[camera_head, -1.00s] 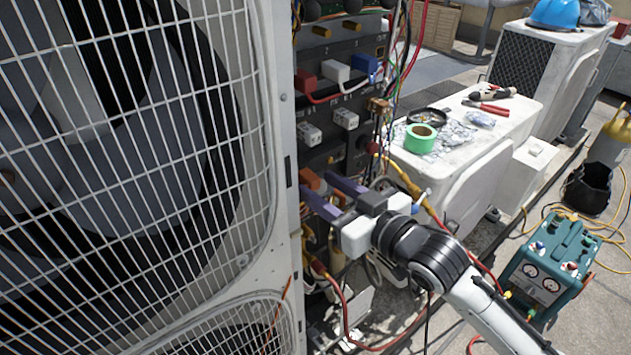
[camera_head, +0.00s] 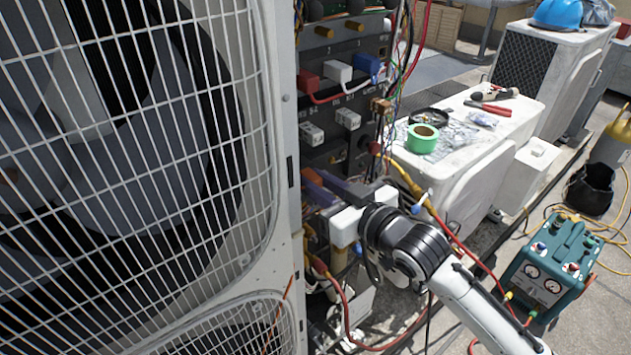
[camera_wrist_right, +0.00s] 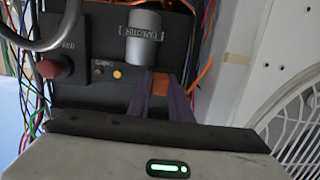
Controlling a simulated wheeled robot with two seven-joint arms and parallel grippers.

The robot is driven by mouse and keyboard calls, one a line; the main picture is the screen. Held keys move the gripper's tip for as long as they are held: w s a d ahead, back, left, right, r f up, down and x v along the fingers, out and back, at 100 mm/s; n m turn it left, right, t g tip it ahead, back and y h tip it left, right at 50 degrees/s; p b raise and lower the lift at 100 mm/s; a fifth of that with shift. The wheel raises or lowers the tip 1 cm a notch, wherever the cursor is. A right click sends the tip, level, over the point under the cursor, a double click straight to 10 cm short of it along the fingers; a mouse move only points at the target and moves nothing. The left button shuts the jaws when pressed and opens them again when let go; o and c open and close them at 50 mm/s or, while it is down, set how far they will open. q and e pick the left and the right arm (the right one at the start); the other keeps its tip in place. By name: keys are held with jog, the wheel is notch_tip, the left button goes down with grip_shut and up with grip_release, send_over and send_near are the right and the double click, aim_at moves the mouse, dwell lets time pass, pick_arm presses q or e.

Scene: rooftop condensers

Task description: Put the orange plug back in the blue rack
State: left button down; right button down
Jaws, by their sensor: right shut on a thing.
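My right gripper (camera_head: 322,188) reaches in from the right to the open electrical cabinet, beside the grille door, with its purple fingers low at the panel. In the right wrist view the two fingers (camera_wrist_right: 163,96) are shut on the orange plug (camera_wrist_right: 161,82), which shows as a small orange block between their tips. In the head view only a sliver of orange shows at the fingertips, beside the door edge. I cannot tell whether the plug touches the panel behind it. I cannot make out the blue rack in either view. My left gripper is not in view.
The fan grille door (camera_head: 130,150) stands close on the left. Red, white and blue plugs (camera_head: 338,72) sit on the panel above, with loose wires beside them. In the wrist view a grey cylinder (camera_wrist_right: 144,38) and a red knob (camera_wrist_right: 49,68) are near the fingers.

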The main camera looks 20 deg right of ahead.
jog(key=shift+s, duration=0.1)
dwell(0.4)
jog(key=shift+f+p+v, duration=0.15)
jog(key=shift+p+v, duration=0.3)
jog(key=shift+v, duration=0.45)
jog(key=shift+f+p+v, duration=0.15)
jog(key=shift+p+v, duration=0.3)
jog(key=shift+v, duration=0.45)
jog(key=shift+s+d, duration=0.1)
jog(key=shift+s, duration=0.1)
jog(key=v, duration=0.1)
jog(key=p+v, duration=0.1)
jog(key=v, duration=0.1)
jog(key=shift+s+d+f+p, duration=0.1)
jog(key=shift+s+f+p, duration=0.05)
jog(key=shift+s+p, duration=0.2)
jog(key=c, duration=2.3)
grip_release()
grip_shut()
